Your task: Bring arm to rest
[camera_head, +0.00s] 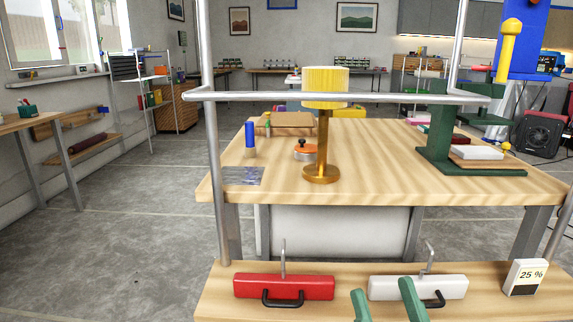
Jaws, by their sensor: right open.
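My right gripper (382,288) shows at the bottom edge, right of centre, as two green fingers pointing up. The fingers are apart with nothing visible between them, so it is open and empty. It is in front of a white box (395,287) with a black handle on the front shelf (345,290); the right finger overlaps part of the box. I cannot tell whether it touches the box. The rest of my right arm is out of view. My left gripper is not in view.
A red box (283,287) and a "25 %" card (524,277) share the shelf. A metal rail (330,97) crosses above the wooden table (400,175), which holds a yellow-topped brass stand (322,145) and a green press (437,140). Grey floor (110,240) is open at left.

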